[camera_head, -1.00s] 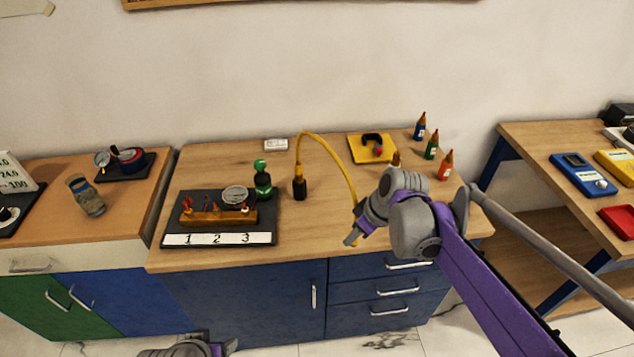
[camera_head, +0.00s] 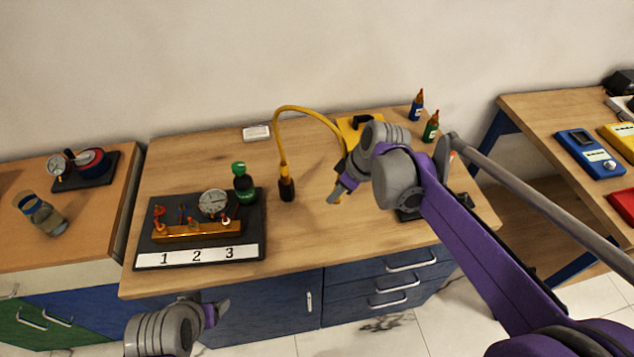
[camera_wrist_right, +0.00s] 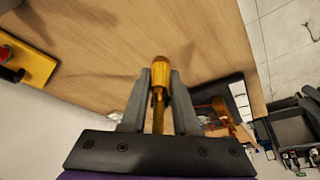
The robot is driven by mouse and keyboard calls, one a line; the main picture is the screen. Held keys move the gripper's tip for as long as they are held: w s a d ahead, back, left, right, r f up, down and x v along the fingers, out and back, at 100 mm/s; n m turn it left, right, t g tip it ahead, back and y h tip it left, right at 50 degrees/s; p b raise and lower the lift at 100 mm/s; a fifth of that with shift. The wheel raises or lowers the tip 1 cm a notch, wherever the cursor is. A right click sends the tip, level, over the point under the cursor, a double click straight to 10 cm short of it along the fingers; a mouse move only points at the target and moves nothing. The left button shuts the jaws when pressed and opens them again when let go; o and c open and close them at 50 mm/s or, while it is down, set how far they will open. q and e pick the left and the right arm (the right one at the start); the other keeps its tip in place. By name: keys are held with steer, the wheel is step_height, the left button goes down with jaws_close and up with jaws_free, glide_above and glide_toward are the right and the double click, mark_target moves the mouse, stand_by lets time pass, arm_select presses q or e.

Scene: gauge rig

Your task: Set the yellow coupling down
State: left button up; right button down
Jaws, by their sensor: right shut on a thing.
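The yellow coupling (camera_wrist_right: 160,75) is upright between the two fingers of my right gripper (camera_wrist_right: 155,95) in the right wrist view. In the head view my right gripper (camera_head: 338,192) is over the middle of the bench, and the coupling is mostly hidden there. The yellow hose (camera_head: 305,108) arches from a dark fitting (camera_head: 287,188) on the bench to this gripper. I cannot tell how far the coupling is above the wood. My left gripper (camera_head: 218,311) is low at the bench's front; its opening is not clear.
A black board with a 1-2-3 strip (camera_head: 197,256), brass manifold (camera_head: 197,231) and gauge (camera_head: 213,202) lies left. A yellow plate (camera_head: 350,124) and small bottles (camera_head: 431,128) are behind. Bare wood (camera_head: 300,235) lies in front.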

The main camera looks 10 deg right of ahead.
glide_above(330, 219)
steer(key=s+d, duration=0.1)
steer(key=f, duration=0.4)
steer(key=shift+s+d+f, duration=0.1)
steer(key=shift+s, duration=0.1)
steer(key=shift+w+f, duration=0.1)
steer(key=shift+f, duration=0.25)
arm_select(q)
steer(key=shift+s+f+b, duration=0.3)
steer(key=shift+s+f, duration=0.15)
steer(key=shift+s, duration=0.05)
arm_select(e)
steer(key=shift+f, duration=1.7)
steer(key=shift+f, duration=0.1)
steer(key=c, duration=1.1)
jaws_free()
steer(key=shift+f, duration=0.1)
arm_select(q)
steer(key=shift+f, duration=0.1)
arm_select(e)
steer(key=o, duration=0.4)
steer(key=shift+o, duration=0.2)
